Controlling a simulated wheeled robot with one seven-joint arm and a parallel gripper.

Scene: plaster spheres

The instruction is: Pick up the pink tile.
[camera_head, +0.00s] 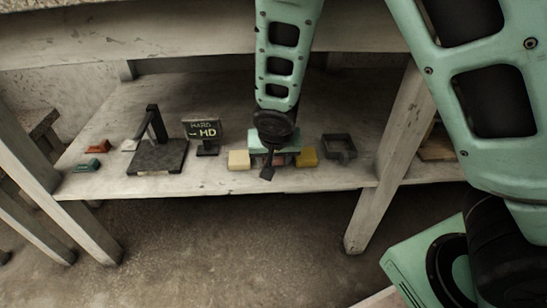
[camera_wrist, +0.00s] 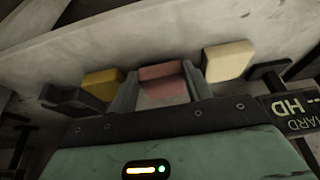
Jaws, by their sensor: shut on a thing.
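The pink tile (camera_wrist: 162,78) is between the two fingers of my gripper (camera_wrist: 160,84) in the wrist view, with a finger against each side. In the head view my gripper (camera_head: 268,160) reaches down over the shelf, and only a small reddish part of the tile (camera_head: 281,160) shows, the rest hidden by my gripper. The gripper is shut on the tile. A cream block (camera_head: 238,160) is to the left and a yellow block (camera_head: 307,156) to the right in the head view. I cannot tell whether the tile touches the shelf.
The shelf (camera_head: 215,180) lies under a tabletop (camera_head: 180,40) with wooden legs. A sign reading HD (camera_head: 201,130), a black stand (camera_head: 157,155), a red block (camera_head: 98,146) and a teal block (camera_head: 85,165) are at left.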

